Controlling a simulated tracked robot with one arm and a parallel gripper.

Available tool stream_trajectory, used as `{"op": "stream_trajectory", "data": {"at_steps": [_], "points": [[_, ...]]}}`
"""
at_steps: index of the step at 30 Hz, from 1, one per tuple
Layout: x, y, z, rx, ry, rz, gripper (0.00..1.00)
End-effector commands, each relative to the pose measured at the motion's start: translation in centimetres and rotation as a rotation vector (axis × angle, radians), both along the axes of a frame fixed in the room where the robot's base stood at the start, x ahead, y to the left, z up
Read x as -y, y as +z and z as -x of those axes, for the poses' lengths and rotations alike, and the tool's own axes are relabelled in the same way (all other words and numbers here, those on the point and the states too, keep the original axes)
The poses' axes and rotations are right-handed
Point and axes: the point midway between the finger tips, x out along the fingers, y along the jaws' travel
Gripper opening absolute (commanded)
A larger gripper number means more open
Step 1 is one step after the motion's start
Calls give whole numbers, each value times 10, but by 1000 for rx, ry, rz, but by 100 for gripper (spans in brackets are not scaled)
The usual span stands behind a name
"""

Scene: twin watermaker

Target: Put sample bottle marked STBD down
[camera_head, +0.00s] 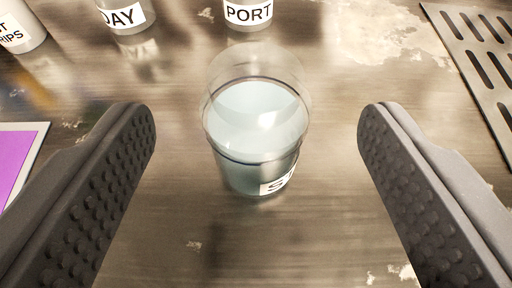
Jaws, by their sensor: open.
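The sample bottle marked STBD (238,176) is a clear container with pale liquid in it. It stands upright on the metal bench top. Only the first letters of its white label show at its lower right. My gripper (257,128) is open, with one dark, studded finger on each side of the bottle. There is a clear gap between the bottle and both fingers, and neither touches it.
Behind stand a container labelled PORT (249,14), one labelled DAY (126,17) and another partly cut off (20,27). A slotted metal plate (470,45) lies at the right. A purple card (14,158) lies at the left. The bench near the bottle is clear.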

Motion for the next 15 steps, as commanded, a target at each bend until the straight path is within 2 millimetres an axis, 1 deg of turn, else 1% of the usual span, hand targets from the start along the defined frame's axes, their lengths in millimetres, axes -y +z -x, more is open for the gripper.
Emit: {"op": "stream_trajectory", "data": {"at_steps": [1,6,9,12,15], "points": [[-2,7,9,4,3,0,67],[-2,17,37,1,3,2,67],[-3,24,51,4,4,-1,67],[-3,27,62,2,2,0,67],[-2,29,69,1,1,1,67]]}}
